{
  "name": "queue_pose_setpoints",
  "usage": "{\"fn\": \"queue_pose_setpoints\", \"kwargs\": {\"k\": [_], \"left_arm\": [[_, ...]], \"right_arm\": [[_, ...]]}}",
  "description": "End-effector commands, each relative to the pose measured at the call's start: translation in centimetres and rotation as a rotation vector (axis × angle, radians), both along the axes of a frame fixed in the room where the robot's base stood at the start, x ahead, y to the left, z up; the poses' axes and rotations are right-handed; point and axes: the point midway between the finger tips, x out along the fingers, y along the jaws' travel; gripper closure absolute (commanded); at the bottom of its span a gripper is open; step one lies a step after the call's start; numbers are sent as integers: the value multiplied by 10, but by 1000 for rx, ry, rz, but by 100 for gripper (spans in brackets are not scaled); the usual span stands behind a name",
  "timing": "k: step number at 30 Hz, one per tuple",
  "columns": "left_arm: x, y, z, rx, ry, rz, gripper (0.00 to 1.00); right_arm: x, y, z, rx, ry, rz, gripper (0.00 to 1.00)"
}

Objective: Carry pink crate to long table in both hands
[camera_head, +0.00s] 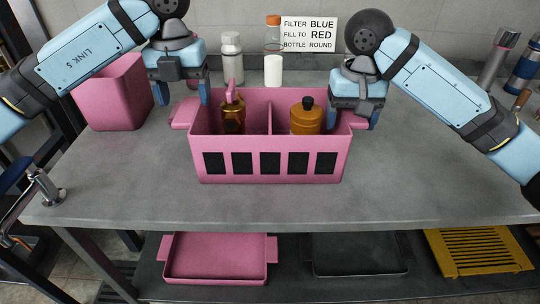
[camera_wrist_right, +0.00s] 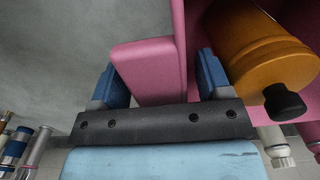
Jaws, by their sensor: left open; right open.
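The pink crate (camera_head: 270,178) stands on a grey table (camera_head: 130,185), with dark slots in its front wall and a handle at each end. It holds an amber pump bottle (camera_head: 233,115) and an orange-brown bottle with a dark cap (camera_head: 306,117), either side of a divider. My left gripper (camera_head: 182,98) is open above and just behind the left handle (camera_head: 184,114). My right gripper (camera_head: 354,112) is open at the right handle; in the right wrist view the pink handle (camera_wrist_right: 150,70) lies between its two fingers. Whether the fingers touch it I cannot tell. I cannot tell which table is the long one.
A pink bin (camera_head: 115,100) stands left of the crate. A white bottle (camera_head: 232,58), a clear bottle with an orange cap (camera_head: 273,35) and a sign (camera_head: 309,34) are behind. Below are a pink tray (camera_head: 215,260), a dark tray (camera_head: 355,258) and a yellow rack (camera_head: 478,252).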

Motion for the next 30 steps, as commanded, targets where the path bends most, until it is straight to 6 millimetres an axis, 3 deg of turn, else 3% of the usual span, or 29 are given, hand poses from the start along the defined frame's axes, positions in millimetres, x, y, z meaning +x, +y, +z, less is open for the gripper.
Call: {"fn": "queue_pose_setpoints", "kwargs": {"k": [3,9,17,20,30], "left_arm": [[0,0,29,0,-3,1,29],[0,0,66,1,-4,2,29],[0,1,83,2,-1,2,29],[0,1,84,1,0,2,29],[0,0,83,1,0,1,29]], "right_arm": [[0,0,0,0,0,0,29],[0,0,0,0,0,1,29],[0,0,4,1,-2,1,29],[1,0,16,0,-4,1,29],[0,0,85,-1,-6,-1,29]]}}
